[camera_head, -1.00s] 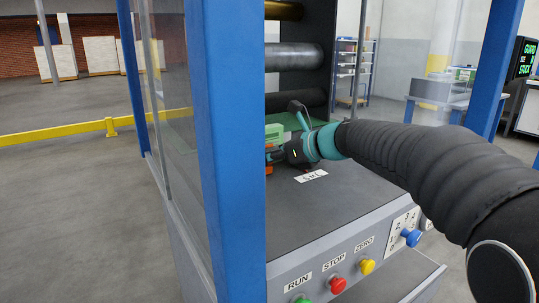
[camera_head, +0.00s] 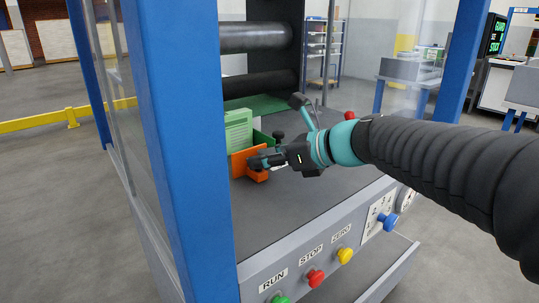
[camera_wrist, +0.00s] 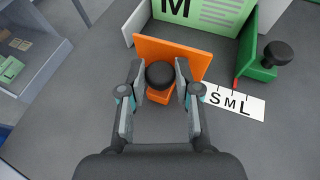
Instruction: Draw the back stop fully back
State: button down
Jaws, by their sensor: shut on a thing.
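An orange stop (camera_wrist: 190,52) is an upright plate with a low foot and a round black knob (camera_wrist: 160,74). It stands across the front of a pale green printed stack (camera_wrist: 215,12) marked M, and also shows in the head view (camera_head: 244,161). My gripper (camera_wrist: 160,78) is shut on the black knob, with one finger on each side. In the head view my gripper (camera_head: 258,162) reaches in from the right. The knob is mostly hidden there by the fingers.
A green guide (camera_wrist: 257,62) with its own black knob (camera_wrist: 278,53) stands right of the stack, its red pointer at an S M L scale (camera_wrist: 232,103). A blue post (camera_head: 180,150) rises at left. RUN, STOP and ZERO buttons line the front. The grey deck (camera_head: 285,205) nearby is clear.

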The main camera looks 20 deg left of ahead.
jog(key=shift+s+d+f, duration=0.1)
jog(key=shift+f, duration=0.05)
jog(key=c, duration=0.9)
grip_release()
jog(key=shift+d, duration=0.1)
jog(key=shift+o, duration=0.2)
jog(key=v, duration=1.2)
